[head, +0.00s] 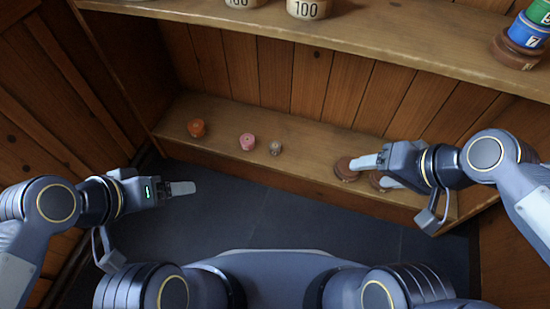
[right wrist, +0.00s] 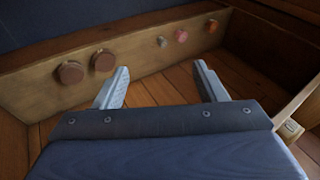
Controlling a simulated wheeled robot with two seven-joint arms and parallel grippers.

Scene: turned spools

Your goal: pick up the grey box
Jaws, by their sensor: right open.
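The small grey thing (head: 275,148) stands on the lower shelf, right of a pink piece; it is too small to tell if it is a box. It also shows in the right wrist view (right wrist: 162,41), beyond the fingertips and apart from them. My right gripper (head: 369,173) is open, to the right of the grey thing, over the brown spools. In the right wrist view its two fingers (right wrist: 160,77) are spread with nothing between them. My left gripper (head: 184,188) is at the left, in front of the shelf; its fingers overlap, so its opening is unclear.
The pink piece (head: 247,142) and an orange piece (head: 196,128) stand left on the lower shelf (head: 310,150). Brown spools (head: 345,170) stand at its right. The upper shelf (head: 400,50) overhangs, bearing cream spools (head: 307,9) and a coloured stack (head: 528,32).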

